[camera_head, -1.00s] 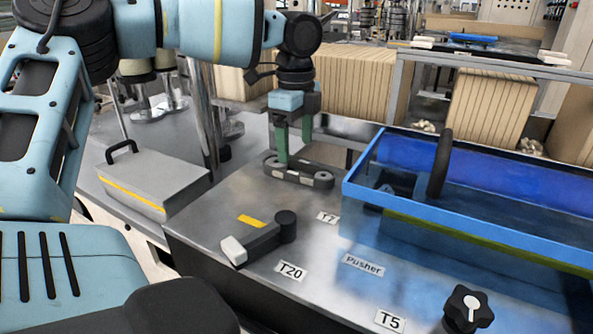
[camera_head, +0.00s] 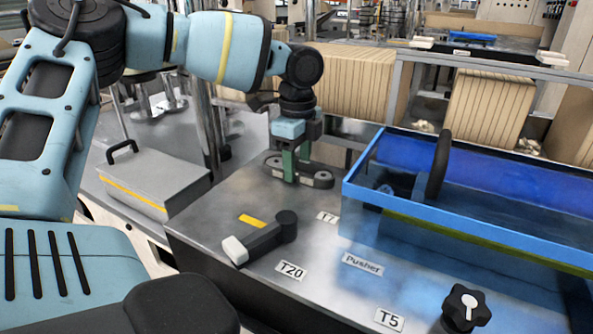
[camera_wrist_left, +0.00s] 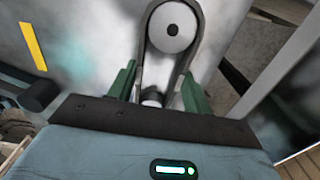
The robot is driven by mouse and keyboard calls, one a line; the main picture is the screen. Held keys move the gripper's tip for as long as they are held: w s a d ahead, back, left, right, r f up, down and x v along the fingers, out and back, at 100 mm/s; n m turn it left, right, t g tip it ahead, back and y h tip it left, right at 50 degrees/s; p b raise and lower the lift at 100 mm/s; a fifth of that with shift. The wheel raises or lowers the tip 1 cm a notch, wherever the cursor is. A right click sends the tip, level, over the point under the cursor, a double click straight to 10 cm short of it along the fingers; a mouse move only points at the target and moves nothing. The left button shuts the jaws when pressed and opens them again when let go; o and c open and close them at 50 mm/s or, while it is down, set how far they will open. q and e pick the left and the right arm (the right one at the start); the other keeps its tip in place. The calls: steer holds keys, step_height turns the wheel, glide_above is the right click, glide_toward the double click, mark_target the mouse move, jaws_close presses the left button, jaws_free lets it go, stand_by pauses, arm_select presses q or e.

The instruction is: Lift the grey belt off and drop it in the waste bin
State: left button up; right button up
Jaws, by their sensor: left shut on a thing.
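The grey belt (camera_head: 322,181) is a dark loop around two round pulleys on the steel machine top in the head view. In the left wrist view the belt (camera_wrist_left: 197,40) runs around a large pale pulley (camera_wrist_left: 172,27) and passes between my fingers. My left gripper (camera_head: 297,174) reaches down from above. Its green fingers are shut on the belt's near-left part, one on each side, and the belt is still around the pulleys. The fingers hide some of the belt. My right gripper is not in view. I cannot make out for sure which container is the waste bin.
A lever (camera_head: 262,238) and a black knob (camera_head: 467,306) are in front. A grey box with a handle (camera_head: 155,183) stands left.

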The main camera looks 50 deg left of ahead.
arm_select(q)
steer(key=shift+c, duration=0.3)
step_height(320, 180, up, 10)
stand_by(0.4)
